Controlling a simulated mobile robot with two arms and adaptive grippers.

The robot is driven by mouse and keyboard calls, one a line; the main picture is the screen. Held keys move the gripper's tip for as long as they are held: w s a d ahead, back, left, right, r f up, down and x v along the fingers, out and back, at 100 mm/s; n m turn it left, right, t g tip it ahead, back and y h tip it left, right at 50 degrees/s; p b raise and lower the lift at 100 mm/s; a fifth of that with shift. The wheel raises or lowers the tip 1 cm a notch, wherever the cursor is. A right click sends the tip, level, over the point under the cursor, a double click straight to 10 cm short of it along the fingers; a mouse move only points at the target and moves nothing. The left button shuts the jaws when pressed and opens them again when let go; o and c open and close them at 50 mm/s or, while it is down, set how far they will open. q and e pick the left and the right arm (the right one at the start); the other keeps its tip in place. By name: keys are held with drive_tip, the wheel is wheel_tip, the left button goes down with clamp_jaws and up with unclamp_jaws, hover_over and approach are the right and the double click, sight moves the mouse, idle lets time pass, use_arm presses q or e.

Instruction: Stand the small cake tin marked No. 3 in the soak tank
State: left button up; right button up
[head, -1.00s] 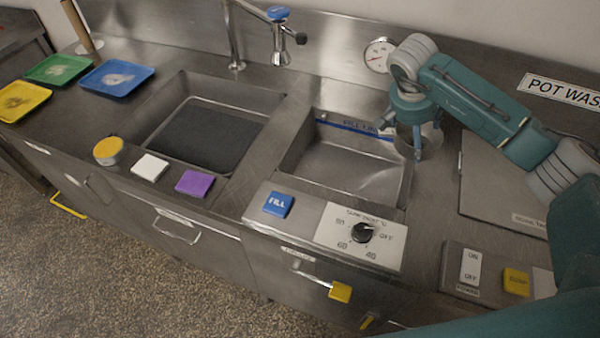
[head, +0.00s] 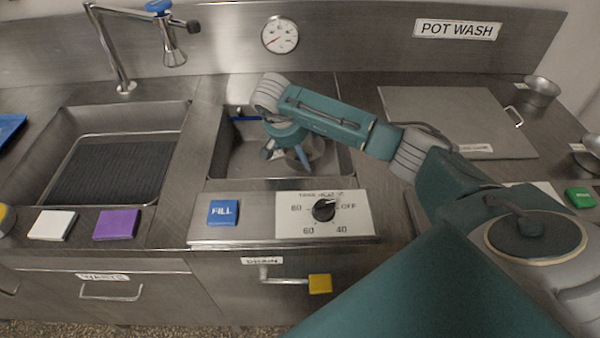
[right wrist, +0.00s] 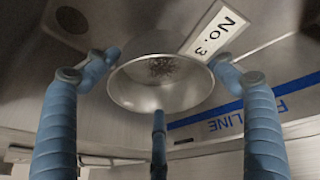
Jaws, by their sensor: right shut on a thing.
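My right gripper (head: 286,156) is over the soak tank (head: 232,160) in the head view, pointing down into it. It is shut on a small round metal cake tin (head: 315,148), which is partly hidden behind the fingers. In the right wrist view the tin (right wrist: 160,84) shows between the blue fingers, with dark residue inside. A white No. 3 label (right wrist: 214,32) shows beside its rim; I cannot tell what it is fixed to. A blue fill line (right wrist: 250,101) runs behind. Whether the tin touches the tank floor is unclear. My left gripper is not in view.
A fill button (head: 223,212) and a heat dial panel (head: 350,222) line the tank's front edge. A yellow drain handle (head: 320,284) sticks out below. A second sink (head: 60,190) with a tap (head: 172,52) is on the left. A flat lid (head: 450,115) covers the counter on the right.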

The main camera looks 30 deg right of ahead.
sight(296, 154)
drive_tip(key=shift+f, duration=0.75)
wheel_tip(296, 154, down, 4)
drive_tip(key=b, duration=0.3)
drive_tip(key=shift+f+b, duration=0.15)
drive_tip(key=shift+b, duration=0.15)
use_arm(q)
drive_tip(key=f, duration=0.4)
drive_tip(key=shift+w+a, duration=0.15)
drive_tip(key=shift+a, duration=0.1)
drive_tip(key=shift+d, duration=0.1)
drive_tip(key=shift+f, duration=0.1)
use_arm(e)
drive_tip(key=o, duration=1.2)
